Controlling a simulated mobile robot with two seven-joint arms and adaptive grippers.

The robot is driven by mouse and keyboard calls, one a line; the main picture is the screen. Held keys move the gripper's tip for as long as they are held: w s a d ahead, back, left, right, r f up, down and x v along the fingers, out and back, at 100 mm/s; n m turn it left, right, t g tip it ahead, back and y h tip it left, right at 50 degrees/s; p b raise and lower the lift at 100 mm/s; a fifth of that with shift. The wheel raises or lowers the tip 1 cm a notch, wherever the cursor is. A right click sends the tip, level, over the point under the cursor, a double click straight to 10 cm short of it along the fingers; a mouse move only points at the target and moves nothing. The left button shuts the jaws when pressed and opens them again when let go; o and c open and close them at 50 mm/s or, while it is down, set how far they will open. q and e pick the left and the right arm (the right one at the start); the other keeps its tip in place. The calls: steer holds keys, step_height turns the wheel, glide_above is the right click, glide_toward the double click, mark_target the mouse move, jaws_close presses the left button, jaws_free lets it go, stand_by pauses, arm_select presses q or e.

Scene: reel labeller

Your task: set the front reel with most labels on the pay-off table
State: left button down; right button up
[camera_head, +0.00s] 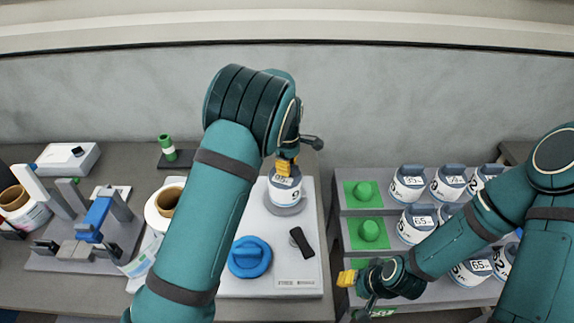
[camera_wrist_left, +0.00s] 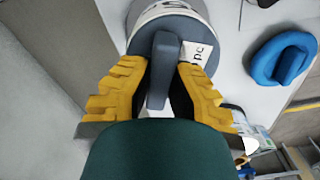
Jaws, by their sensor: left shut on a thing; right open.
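My left gripper (camera_head: 286,166) is shut on the grey handle of a white-and-blue reel (camera_head: 285,191) with a number label, partly hidden by the fingers. The reel is upright over a round grey disc (camera_head: 287,210) on a white unit, which looks like the pay-off table; I cannot tell whether it rests on it. In the left wrist view, the yellow fingers of my left gripper (camera_wrist_left: 163,92) flank the handle (camera_wrist_left: 164,65) on the reel's top (camera_wrist_left: 168,28). My right gripper (camera_head: 352,290) is open and empty, in front of the reel rack.
The white unit (camera_head: 270,288) carries a blue knob (camera_head: 250,258) and a black lever (camera_head: 301,242). The stepped rack (camera_head: 345,205) at right holds several labelled reels (camera_head: 408,184) and empty green pegs (camera_head: 367,193). A machine with blue parts (camera_head: 97,216) and a paper roll (camera_head: 163,205) stand left.

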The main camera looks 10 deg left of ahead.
arm_select(q)
steer(key=shift+f+b, duration=0.35)
steer(key=shift+f, duration=0.25)
steer(key=c, duration=1.4)
jaws_free()
steer(key=shift+o, duration=0.2)
steer(key=shift+r+p, duration=1.2)
steer(key=shift+r, duration=0.4)
steer(key=shift+r+p, duration=0.4)
steer(key=shift+r, duration=3.5)
steer(key=shift+f, duration=0.1)
